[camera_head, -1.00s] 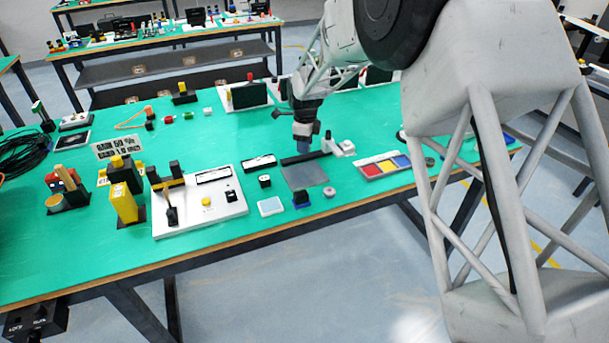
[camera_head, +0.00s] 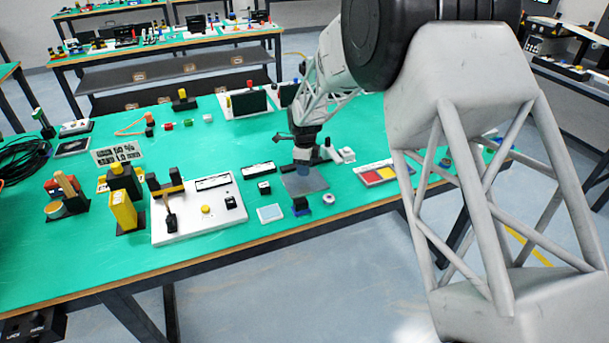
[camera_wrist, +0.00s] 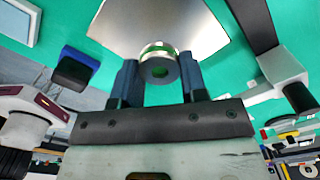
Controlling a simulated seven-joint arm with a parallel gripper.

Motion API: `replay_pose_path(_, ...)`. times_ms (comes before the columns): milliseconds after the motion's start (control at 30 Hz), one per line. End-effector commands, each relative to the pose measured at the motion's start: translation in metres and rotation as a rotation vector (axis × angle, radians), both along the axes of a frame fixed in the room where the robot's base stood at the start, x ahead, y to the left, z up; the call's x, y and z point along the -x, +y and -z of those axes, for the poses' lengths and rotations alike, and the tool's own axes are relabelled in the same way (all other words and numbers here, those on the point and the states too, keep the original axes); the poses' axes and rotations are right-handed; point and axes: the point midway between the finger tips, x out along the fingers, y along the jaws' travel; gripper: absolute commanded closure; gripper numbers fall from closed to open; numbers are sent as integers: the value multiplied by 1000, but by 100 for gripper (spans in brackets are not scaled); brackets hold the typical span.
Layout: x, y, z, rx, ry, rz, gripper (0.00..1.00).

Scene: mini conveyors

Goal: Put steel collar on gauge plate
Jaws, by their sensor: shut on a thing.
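The steel collar (camera_wrist: 160,68) is a short silvery ring with a green band, seen in the wrist view between the two blue fingers of my gripper (camera_wrist: 160,78). My gripper is shut on it. The gauge plate (camera_wrist: 190,25) is a flat grey sheet just beyond the collar in that view. In the head view the plate (camera_head: 312,186) lies on the green table, with my gripper (camera_head: 303,173) over its back part. The collar cannot be made out there. I cannot tell whether the collar touches the plate.
A dark block with a blue base (camera_head: 301,207) and a small grey ring (camera_head: 329,198) are in front of the plate. A tray with coloured sections (camera_head: 378,174) is to the right. A white panel with a yellow button (camera_head: 190,225) is to the left.

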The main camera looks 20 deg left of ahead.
Motion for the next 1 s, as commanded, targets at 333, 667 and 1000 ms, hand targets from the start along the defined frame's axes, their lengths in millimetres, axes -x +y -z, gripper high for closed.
replay_pose_path(333, 0, 0, 4, 0, 1, 0, 85)
replay_pose_path(667, 0, 0, 34, 0, 0, 0, 85)
replay_pose_path(1000, 0, 0, 37, 0, 0, 0, 85)
